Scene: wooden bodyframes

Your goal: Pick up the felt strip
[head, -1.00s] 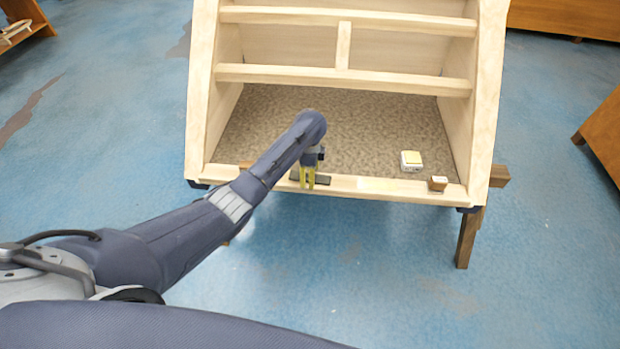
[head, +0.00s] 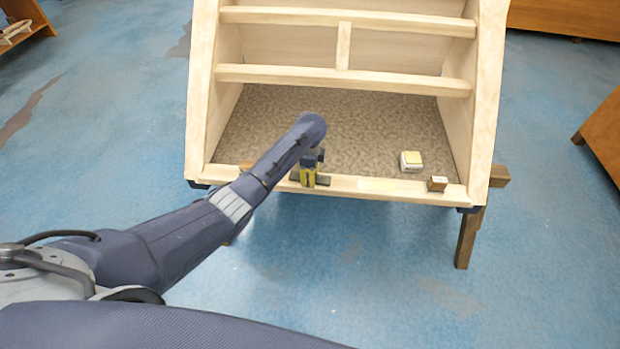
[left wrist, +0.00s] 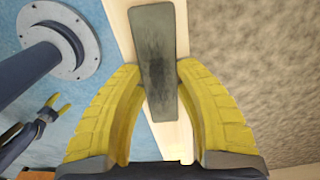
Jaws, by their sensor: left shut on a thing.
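The felt strip (left wrist: 158,60) is a flat dark grey piece lying across the pale front rail of the wooden frame in the left wrist view. In the head view its dark end (head: 323,181) shows at the rail, beside the gripper. My left gripper (left wrist: 160,92) has yellow fingers on both sides of the strip's near part, shut on it. In the head view the left gripper (head: 308,182) is at the front rail, with the strip partly hidden behind it. My right gripper is not clearly identifiable in the head view.
The pale wooden frame (head: 343,74) has a front rail (head: 385,187), side walls and a brown speckled floor panel (head: 350,120). A small white and yellow block (head: 411,161) lies on the panel. A small brown block (head: 437,184) sits on the rail at right.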

